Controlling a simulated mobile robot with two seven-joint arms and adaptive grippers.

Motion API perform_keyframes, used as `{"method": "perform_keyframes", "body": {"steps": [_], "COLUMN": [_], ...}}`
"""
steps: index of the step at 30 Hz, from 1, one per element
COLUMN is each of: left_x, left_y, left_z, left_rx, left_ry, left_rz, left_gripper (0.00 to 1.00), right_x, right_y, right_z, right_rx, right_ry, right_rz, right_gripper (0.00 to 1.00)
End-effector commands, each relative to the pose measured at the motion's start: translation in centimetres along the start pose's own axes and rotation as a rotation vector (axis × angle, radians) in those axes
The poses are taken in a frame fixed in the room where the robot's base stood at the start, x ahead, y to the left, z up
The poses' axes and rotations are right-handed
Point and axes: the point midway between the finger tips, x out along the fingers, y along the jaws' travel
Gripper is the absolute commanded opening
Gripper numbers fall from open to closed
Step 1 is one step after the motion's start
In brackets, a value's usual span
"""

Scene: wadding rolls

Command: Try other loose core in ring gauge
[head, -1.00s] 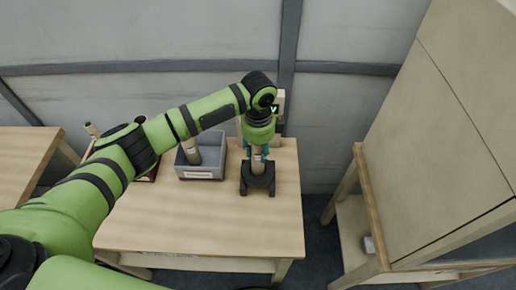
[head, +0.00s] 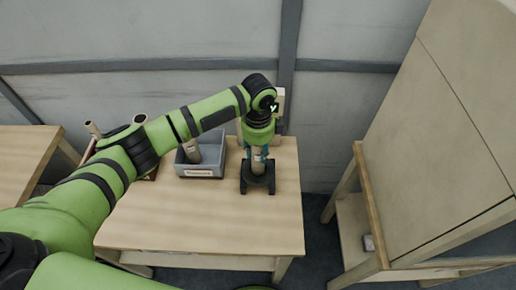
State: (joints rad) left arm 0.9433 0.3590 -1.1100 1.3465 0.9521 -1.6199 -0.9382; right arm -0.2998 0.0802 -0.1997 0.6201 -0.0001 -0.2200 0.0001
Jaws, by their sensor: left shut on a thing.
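My left gripper (head: 258,149) points down over the black ring gauge (head: 258,183) at the right side of the table. It is shut on a pale core (head: 258,164), which stands upright with its lower end at the gauge. I cannot tell how far the core sits inside the ring. Another core (head: 192,151) leans in the grey labelled bin (head: 203,173) left of the gauge. My right gripper is not in view.
The wooden table (head: 200,225) is clear in front of the gauge and bin. Core ends (head: 93,129) show in a box behind my left arm. A large cabinet (head: 440,140) is at right.

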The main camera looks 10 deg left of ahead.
Motion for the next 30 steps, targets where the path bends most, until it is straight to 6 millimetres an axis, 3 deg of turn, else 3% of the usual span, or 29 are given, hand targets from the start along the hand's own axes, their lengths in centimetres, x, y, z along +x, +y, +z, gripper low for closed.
{"method": "perform_keyframes", "body": {"steps": [30], "left_x": [1.2], "left_y": [0.0], "left_z": [0.0], "left_rx": [0.000], "left_ry": [0.001], "left_rz": [0.000], "left_gripper": [0.05], "right_x": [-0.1], "right_y": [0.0], "right_z": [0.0], "right_rx": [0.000], "right_ry": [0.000], "right_rz": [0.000], "right_gripper": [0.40]}}
